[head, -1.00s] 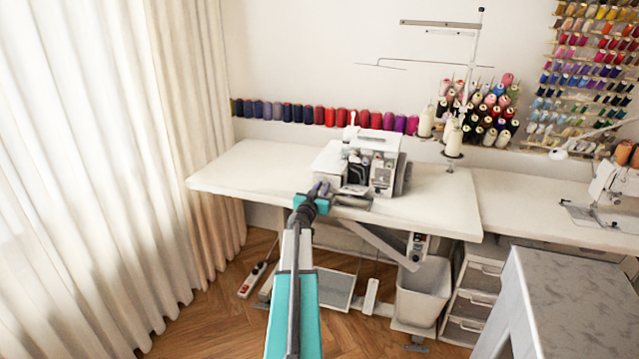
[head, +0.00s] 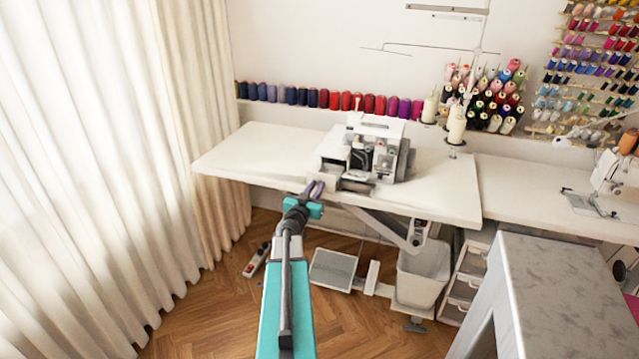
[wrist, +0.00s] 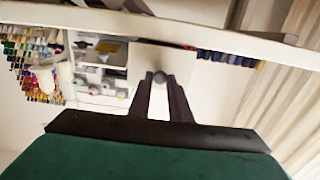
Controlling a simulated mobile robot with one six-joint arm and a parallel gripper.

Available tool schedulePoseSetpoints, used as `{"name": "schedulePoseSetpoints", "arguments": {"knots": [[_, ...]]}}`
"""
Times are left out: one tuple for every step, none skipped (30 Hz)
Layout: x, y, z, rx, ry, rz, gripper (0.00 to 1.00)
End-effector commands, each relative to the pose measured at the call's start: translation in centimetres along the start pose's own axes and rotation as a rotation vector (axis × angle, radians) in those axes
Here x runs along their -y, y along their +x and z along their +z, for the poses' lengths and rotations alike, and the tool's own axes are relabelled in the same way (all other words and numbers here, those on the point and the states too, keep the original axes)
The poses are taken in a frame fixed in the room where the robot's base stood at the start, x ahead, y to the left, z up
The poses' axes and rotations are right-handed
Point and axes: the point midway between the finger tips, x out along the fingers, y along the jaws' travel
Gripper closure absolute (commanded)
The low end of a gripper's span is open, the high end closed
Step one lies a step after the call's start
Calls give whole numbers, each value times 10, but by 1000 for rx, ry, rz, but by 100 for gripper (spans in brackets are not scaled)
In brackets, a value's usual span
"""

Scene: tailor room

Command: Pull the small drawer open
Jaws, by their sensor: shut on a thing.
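The small drawer (head: 328,176) is a white box at the lower left of the white sewing machine (head: 378,128) on the table. In the head view it stands out from the machine, with its open top showing. My gripper (head: 316,188) is at the drawer's front, its dark fingers pointing to it. In the wrist view the fingers of my gripper (wrist: 160,82) are closed around a round grey knob (wrist: 160,77) on the white drawer front (wrist: 150,58). The fingers hide the knob in the head view.
The white table (head: 250,155) has free room left of the machine. Thread spools (head: 320,97) line the wall behind. A curtain (head: 110,150) hangs at the left. A grey-topped table (head: 560,290) stands at the front right, and a bin (head: 423,275) hangs below.

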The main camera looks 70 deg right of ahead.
Motion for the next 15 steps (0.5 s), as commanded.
{"name": "schedulePoseSetpoints", "arguments": {"knots": [[0,-2,0,2,0,-1,100],[0,-2,1,1,0,-1,100],[0,-2,1,1,0,-1,100],[0,-2,1,1,0,0,100],[0,-2,1,1,0,0,100],[0,-2,1,1,0,0,100],[0,-2,1,1,0,0,100],[0,-2,1,1,0,0,100],[0,-2,1,1,0,0,100],[0,-2,1,1,0,0,100],[0,-2,1,1,0,0,77],[-1,-2,1,1,0,1,71],[-1,-2,1,1,0,1,66],[-1,-1,1,1,0,1,65],[-1,-1,0,0,0,1,65]]}}
